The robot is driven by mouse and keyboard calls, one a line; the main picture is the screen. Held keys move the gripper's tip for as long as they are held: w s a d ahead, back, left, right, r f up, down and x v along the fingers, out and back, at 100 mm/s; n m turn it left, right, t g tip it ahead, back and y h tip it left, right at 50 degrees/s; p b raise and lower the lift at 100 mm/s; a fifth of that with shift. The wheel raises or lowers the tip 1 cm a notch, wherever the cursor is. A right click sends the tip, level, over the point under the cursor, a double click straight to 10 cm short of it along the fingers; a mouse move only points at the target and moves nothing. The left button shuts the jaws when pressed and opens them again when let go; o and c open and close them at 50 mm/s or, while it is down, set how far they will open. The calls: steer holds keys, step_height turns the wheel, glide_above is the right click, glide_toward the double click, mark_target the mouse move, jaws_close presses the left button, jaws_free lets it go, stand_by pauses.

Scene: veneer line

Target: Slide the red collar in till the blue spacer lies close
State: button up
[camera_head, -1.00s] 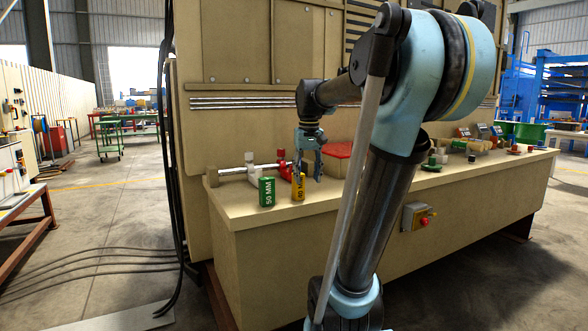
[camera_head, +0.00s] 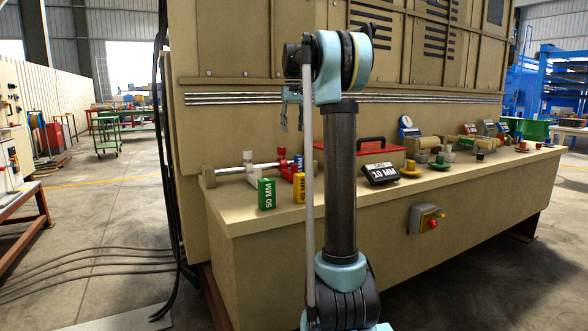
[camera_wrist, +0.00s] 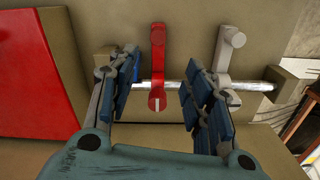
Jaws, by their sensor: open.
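The red collar (camera_head: 283,167) sits on a horizontal steel rod (camera_head: 264,167), right of a white collar (camera_head: 249,167). In the wrist view the red collar (camera_wrist: 158,68) and the pale collar (camera_wrist: 224,74) stand apart, with bare rod (camera_wrist: 180,88) between them. A blue piece with white marks, apparently the blue spacer (camera_head: 298,162), shows just right of the red collar, partly hidden by my arm; I cannot tell whether they touch. My gripper (camera_head: 291,110) is open and empty, above the rod. In the wrist view my gripper (camera_wrist: 160,75) has its fingers either side of the red collar's image.
A green 50 MM spacer (camera_head: 266,194) and a yellow 40 MM spacer (camera_head: 299,188) stand in front of the rod. A red toolbox (camera_head: 373,158) and a 10 MM display (camera_head: 381,174) are to the right. A rod end block (camera_head: 209,177) stands at the left.

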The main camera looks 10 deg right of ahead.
mark_target(294, 164)
steer(key=f, duration=1.7)
steer(key=shift+d+f, duration=0.1)
steer(key=shift+d, duration=0.15)
jaws_close()
